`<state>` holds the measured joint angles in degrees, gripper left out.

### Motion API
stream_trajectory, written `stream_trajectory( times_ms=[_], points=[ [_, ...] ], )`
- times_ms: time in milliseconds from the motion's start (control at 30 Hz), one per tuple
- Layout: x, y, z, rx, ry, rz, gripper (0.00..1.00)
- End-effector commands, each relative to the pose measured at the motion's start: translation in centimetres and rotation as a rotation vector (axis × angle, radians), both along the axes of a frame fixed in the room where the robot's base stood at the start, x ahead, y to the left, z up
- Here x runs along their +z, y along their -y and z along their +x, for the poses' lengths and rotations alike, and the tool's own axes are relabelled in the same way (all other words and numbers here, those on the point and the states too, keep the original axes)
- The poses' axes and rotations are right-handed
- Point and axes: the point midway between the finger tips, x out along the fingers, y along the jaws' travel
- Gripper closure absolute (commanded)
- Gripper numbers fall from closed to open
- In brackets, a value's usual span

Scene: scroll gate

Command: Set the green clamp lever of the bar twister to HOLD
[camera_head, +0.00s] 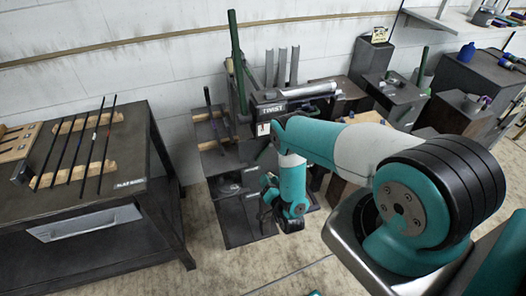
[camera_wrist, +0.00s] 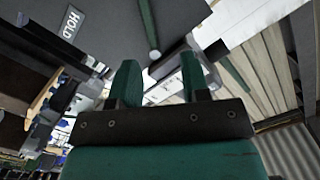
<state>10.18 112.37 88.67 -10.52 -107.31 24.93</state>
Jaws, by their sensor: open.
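The bar twister (camera_head: 275,107) stands against the back wall in the head view, with a TWIST label on its front. A long green bar (camera_head: 236,50) rises at its left; I cannot tell whether it is the clamp lever. In the wrist view a slim green lever (camera_wrist: 148,25) with a pale round end lies on a dark panel, beyond my fingertips. A HOLD label (camera_wrist: 71,22) is to its left on that panel. My gripper (camera_wrist: 160,82) is open, its two green fingers apart with nothing held between them. My arm hides part of the machine's lower right in the head view.
A dark bench (camera_head: 75,195) with thin rods on wooden supports stands at the left. More dark cabinets (camera_head: 395,95) and a blue bottle (camera_head: 466,52) are at the right. Bare floor (camera_head: 215,270) lies in front of the machine.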

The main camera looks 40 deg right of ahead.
Motion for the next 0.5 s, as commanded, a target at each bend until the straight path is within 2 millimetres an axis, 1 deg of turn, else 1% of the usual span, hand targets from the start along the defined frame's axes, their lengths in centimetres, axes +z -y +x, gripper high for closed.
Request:
stream_trajectory(
  times_ms=[33, 100, 200, 267, 500],
  points=[
    [-0.4, 0.4, -1.7, -0.017, 0.020, -0.003, 0.57],
    [-0.8, 0.7, -3.1, -0.033, 0.047, -0.008, 0.57],
    [-1.2, 0.8, -4.0, -0.044, 0.066, -0.013, 0.57],
    [-1.4, 0.9, -4.0, -0.046, 0.070, -0.013, 0.57],
    [-2.0, 1.4, -2.3, -0.047, 0.072, -0.013, 0.57]
  ],
)
